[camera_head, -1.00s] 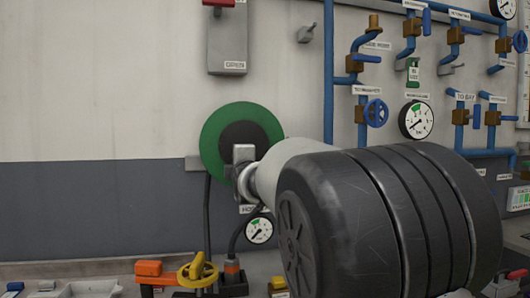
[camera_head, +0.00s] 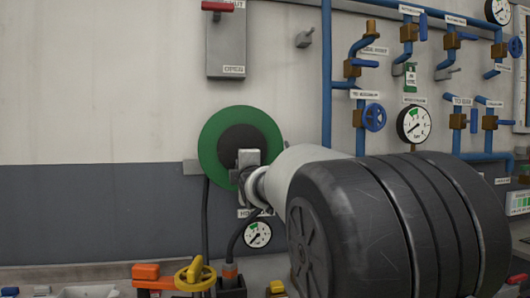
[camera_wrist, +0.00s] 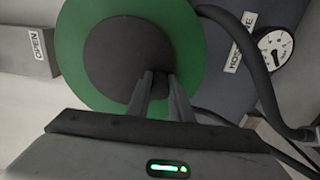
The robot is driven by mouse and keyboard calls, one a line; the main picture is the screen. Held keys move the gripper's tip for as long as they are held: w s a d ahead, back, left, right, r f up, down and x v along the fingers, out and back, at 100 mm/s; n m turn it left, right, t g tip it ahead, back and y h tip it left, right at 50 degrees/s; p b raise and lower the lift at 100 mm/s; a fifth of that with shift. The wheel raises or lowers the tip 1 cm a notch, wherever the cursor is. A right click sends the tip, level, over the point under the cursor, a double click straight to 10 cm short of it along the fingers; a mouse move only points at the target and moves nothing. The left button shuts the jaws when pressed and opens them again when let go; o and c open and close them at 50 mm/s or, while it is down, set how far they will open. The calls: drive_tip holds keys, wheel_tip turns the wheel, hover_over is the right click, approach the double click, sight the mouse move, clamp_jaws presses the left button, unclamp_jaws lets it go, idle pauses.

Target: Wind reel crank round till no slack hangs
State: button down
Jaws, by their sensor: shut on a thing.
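The reel is a green disc (camera_head: 213,140) with a dark round hub, mounted on the wall left of centre. It fills the upper middle of the wrist view (camera_wrist: 75,45). My gripper (camera_head: 248,160) is at the lower right of the hub. In the wrist view my gripper (camera_wrist: 160,88) has its fingers shut on the dark crank knob (camera_wrist: 160,77) near the hub's lower edge. The rest of the crank is hidden. A black hose (camera_head: 206,215) hangs straight down from the reel's left side. Another black hose (camera_head: 238,236) curves below my gripper.
A grey box with a red lever (camera_head: 226,45) is above the reel. Blue pipes (camera_head: 327,90) with valves and gauges (camera_head: 413,124) are at right. A small gauge (camera_head: 257,234) sits below the reel. A yellow handwheel (camera_head: 195,275) and orange block (camera_head: 146,272) stand on the bench.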

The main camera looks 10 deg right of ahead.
drive_tip(key=shift+d+f, duration=0.25)
drive_tip(key=shift+d, duration=0.55)
drive_tip(key=shift+d+r+p, duration=0.2)
drive_tip(key=shift+d+p, duration=0.3)
drive_tip(key=shift+d, duration=0.1)
